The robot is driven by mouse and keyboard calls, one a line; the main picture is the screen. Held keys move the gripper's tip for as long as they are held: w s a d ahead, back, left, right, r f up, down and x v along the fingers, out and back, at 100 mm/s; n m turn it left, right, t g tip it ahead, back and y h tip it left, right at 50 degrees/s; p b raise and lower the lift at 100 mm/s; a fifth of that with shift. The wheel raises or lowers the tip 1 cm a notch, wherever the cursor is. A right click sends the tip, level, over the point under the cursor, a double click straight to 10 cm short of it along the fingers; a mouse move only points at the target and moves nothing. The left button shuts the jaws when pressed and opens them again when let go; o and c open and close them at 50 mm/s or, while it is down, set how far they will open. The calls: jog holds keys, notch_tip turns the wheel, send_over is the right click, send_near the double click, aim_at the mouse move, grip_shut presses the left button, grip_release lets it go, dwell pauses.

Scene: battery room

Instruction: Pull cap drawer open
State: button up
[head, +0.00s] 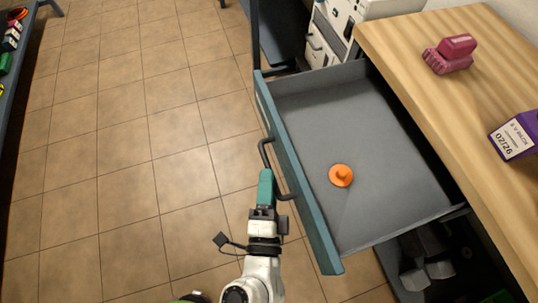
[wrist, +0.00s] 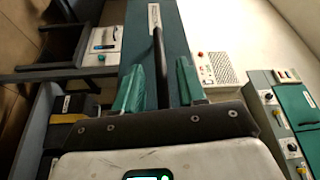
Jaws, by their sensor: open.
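The cap drawer (head: 298,190) is pulled well out from under the wooden bench top, and its grey inside shows. An orange cap (head: 341,175) lies on the drawer floor. The drawer has a teal front with a dark bar handle (head: 265,153), which also shows in the wrist view (wrist: 159,62). My gripper (head: 266,175) is at the handle on the outer side of the front. In the wrist view its two teal fingers (wrist: 160,85) stand apart, with the handle bar between them and gaps on both sides.
The wooden bench top (head: 430,50) holds a pink block (head: 450,54) and a purple labelled pack (head: 515,136). White equipment (head: 340,28) stands behind the drawer. Grey objects (head: 426,260) lie below it. The tiled floor (head: 130,150) to the left is clear.

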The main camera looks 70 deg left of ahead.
jog(key=b+v, duration=0.3)
jog(key=v, duration=0.5)
jog(key=shift+d, duration=0.35)
jog(key=shift+s+f, duration=0.1)
